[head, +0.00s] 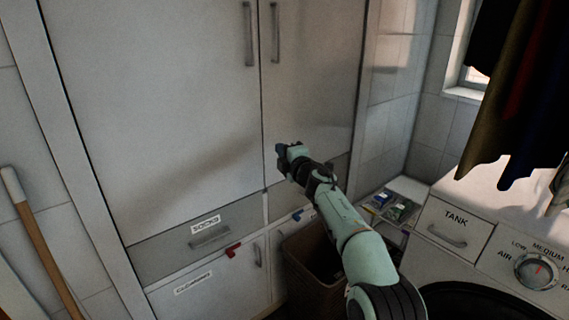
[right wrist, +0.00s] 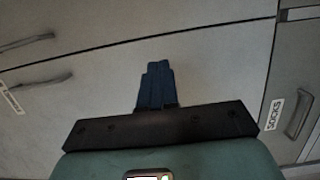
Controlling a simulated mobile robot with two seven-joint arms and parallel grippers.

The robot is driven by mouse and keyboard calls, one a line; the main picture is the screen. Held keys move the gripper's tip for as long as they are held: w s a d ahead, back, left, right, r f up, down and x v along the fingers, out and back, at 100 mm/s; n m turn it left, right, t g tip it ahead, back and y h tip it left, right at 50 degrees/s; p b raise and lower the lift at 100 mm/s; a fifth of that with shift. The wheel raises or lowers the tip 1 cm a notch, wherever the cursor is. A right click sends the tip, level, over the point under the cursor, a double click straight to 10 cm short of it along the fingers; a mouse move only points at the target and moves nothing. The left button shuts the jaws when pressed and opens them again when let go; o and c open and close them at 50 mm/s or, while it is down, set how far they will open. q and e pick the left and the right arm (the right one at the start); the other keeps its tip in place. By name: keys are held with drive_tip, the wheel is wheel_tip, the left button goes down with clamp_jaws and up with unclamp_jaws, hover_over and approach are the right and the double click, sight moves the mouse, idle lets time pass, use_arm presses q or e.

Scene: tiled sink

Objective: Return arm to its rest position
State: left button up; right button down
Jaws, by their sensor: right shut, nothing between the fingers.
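My right arm (head: 345,225) is pale green and reaches up from the lower right in the head view. My right gripper (head: 281,148) is at its far end, in front of the tall grey cabinet (head: 160,110). In the right wrist view the blue fingers of my right gripper (right wrist: 157,68) are together with nothing between them. The cabinet doors (right wrist: 205,50) are behind the fingers in that view. My left gripper is not in view.
A washing machine (head: 470,275) with a drawer labelled TANK stands at the right, below hanging clothes (head: 520,90). A brown basket (head: 310,275) is under my arm. A socks drawer (head: 165,238) is low in the cabinet. A wooden-handled pole (head: 45,245) leans at left.

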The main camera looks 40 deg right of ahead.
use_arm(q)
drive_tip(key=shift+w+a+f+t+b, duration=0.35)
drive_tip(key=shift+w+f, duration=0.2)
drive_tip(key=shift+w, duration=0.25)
use_arm(e)
drive_tip(key=shift+v, duration=1)
drive_tip(key=shift+d, duration=0.2)
